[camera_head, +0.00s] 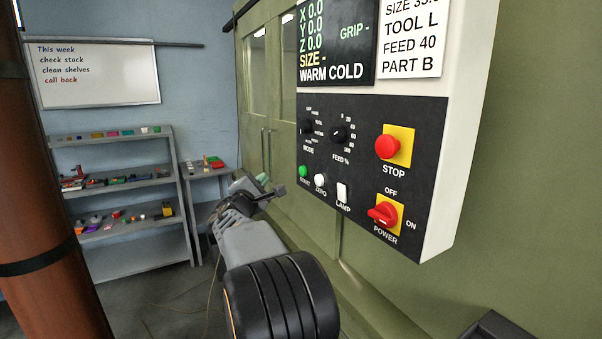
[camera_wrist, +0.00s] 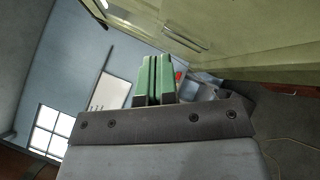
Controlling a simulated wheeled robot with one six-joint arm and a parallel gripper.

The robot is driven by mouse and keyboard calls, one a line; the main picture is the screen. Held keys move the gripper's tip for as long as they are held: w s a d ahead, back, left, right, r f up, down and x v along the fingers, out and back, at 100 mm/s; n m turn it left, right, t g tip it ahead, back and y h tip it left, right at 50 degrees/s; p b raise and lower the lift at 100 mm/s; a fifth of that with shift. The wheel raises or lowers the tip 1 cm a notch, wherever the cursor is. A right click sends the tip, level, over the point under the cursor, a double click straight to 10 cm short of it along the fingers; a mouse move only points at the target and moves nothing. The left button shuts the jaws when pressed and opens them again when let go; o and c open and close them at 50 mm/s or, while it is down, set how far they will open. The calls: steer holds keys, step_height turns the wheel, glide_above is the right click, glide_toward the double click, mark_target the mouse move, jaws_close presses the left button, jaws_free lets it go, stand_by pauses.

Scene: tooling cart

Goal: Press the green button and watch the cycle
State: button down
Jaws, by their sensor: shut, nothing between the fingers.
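The green button (camera_head: 303,172), labelled START, sits at the lower left of the black control panel (camera_head: 345,120) in the head view. My gripper (camera_head: 266,184) is left of the panel and a little lower, apart from the button in the picture. Its depth relative to the button is hard to tell. In the wrist view its green-padded fingers (camera_wrist: 155,76) are together with nothing between them. The button does not show in the wrist view. The display (camera_head: 336,42) reads X, Y and Z 0.0, a dash for GRIP and SIZE, and WARM COLD.
Right of the green button are a white ZERO button (camera_head: 320,180) and a LAMP switch (camera_head: 342,192). A red STOP button (camera_head: 387,147) and red POWER knob (camera_head: 382,213) are farther right. Green machine doors (camera_head: 285,120) stand behind; shelves (camera_head: 120,180) are at the left.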

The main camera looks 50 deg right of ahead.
mark_target(302, 171)
steer(key=s+d, duration=0.3)
steer(key=d, duration=0.5)
steer(key=shift+s+b, duration=0.15)
steer(key=shift+b, duration=0.25)
steer(key=shift+s+d+f+b, duration=0.1)
steer(key=shift+d+b, duration=0.3)
steer(key=shift+b, duration=0.2)
stand_by(1.6)
steer(key=shift+s+d+b, duration=0.35)
steer(key=shift+d+b, duration=0.2)
steer(key=shift+d, duration=0.1)
stand_by(1.5)
steer(key=shift+a, duration=0.1)
steer(key=shift+w+a, duration=0.1)
steer(key=shift+a, duration=0.15)
steer(key=shift+w+a+b, duration=0.25)
steer(key=shift+a+b, duration=0.1)
steer(key=shift+a, duration=0.15)
steer(key=shift+a, duration=0.15)
